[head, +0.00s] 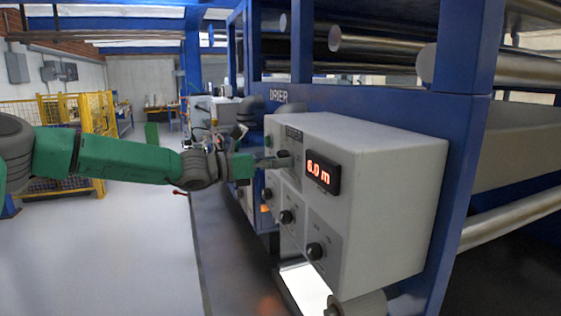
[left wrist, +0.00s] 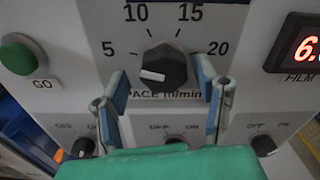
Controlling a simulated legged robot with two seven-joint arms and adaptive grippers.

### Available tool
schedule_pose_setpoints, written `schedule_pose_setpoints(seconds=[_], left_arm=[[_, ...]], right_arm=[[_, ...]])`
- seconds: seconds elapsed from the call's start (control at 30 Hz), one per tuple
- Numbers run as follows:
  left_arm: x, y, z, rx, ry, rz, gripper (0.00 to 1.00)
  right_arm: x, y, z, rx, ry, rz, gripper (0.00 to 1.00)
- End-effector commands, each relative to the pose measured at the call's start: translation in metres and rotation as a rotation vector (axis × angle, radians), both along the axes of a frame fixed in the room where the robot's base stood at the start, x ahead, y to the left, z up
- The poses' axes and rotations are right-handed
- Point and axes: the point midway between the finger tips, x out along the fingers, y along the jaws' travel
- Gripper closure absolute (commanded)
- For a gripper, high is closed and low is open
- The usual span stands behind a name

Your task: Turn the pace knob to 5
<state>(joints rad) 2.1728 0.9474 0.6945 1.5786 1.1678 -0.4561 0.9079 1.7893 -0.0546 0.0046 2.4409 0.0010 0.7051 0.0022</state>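The pace knob (left wrist: 165,66) is a dark round knob with a white pointer mark, seen in the left wrist view. Its dial is labelled 5, 10, 15 and 20. The white mark points left, a little below the direction of the 5. My left gripper (left wrist: 160,74) is open, with one finger on each side of the knob and visible gaps between. In the head view my left gripper (head: 262,163) reaches the upper part of the grey control box (head: 385,180), and the knob is hard to make out there. My right gripper is in neither view.
A display (head: 320,173) reading 6.0 m sits right of the knob. A green GO button (left wrist: 22,54) is on its left. Smaller switch knobs, such as this one (head: 315,251), lie below. A blue machine frame (head: 461,130) stands behind the box; open floor lies left.

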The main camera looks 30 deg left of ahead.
Motion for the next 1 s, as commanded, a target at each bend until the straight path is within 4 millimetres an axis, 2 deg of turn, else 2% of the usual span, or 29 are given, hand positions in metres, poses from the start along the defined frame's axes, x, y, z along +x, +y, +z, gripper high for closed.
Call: schedule_pose_setpoints(seconds=[0.23,0.37,0.8,1.0], left_arm=[[-0.002,-0.001,0.005,-0.001,-0.007,-0.003,0.44],[-0.009,0.005,0.006,-0.002,-0.008,-0.002,0.44],[-0.071,0.067,0.003,-0.005,-0.007,0.001,0.44],[-0.084,0.078,0.001,-0.002,-0.004,-0.001,0.44]], right_arm=[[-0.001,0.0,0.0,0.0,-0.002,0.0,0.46],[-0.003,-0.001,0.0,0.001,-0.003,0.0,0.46],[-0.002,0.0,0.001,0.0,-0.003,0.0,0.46],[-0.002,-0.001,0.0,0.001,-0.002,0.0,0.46]])
